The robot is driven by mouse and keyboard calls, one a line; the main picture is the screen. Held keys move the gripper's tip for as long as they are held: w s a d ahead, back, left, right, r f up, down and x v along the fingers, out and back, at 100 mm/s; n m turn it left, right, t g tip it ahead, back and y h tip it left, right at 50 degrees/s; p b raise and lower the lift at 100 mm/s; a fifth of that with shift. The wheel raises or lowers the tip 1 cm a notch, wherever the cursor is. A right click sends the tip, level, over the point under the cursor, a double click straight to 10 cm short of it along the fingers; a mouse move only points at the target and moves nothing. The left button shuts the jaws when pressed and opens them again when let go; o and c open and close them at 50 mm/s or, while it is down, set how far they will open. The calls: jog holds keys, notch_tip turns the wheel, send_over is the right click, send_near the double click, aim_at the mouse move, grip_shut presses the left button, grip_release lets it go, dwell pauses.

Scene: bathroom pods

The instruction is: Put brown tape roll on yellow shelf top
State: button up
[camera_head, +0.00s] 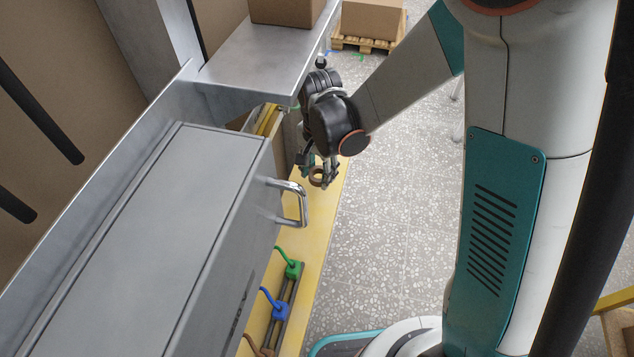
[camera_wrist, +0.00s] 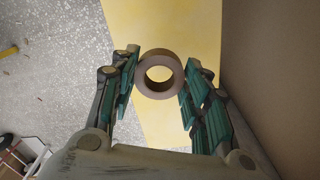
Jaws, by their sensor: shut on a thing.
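The brown tape roll (camera_head: 317,181) is between the fingers of my gripper (camera_head: 319,173), which is shut on it. In the wrist view the roll (camera_wrist: 160,93) shows as a ring with its hole facing the camera, one finger at each side. The yellow shelf top (camera_head: 325,215) lies below the gripper and the roll, as a long strip beside the grey cabinet; in the wrist view the yellow surface (camera_wrist: 195,28) spreads behind the roll. I cannot tell whether the roll touches the shelf or hangs just above it.
A grey cabinet with a metal handle (camera_head: 303,204) stands left of the gripper. Green (camera_head: 292,269) and blue (camera_head: 279,310) connectors sit on a rail nearer on the shelf. A grey ledge (camera_head: 262,58) with a cardboard box (camera_head: 287,10) is beyond. Speckled floor (camera_head: 385,215) lies open at right.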

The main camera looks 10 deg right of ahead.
aim_at(317, 174)
notch_tip(317, 174, down, 4)
jog(key=shift+r+b, duration=0.1)
jog(key=shift+b, duration=0.75)
jog(key=shift+a+f, duration=0.15)
jog(key=shift+f, duration=0.15)
jog(key=shift+r, duration=0.1)
jog(key=o, duration=1)
jog(key=shift+b, duration=0.3)
jog(key=shift+c, duration=0.2)
jog(key=shift+r+p, duration=1.6)
jog(key=shift+r, duration=2.2)
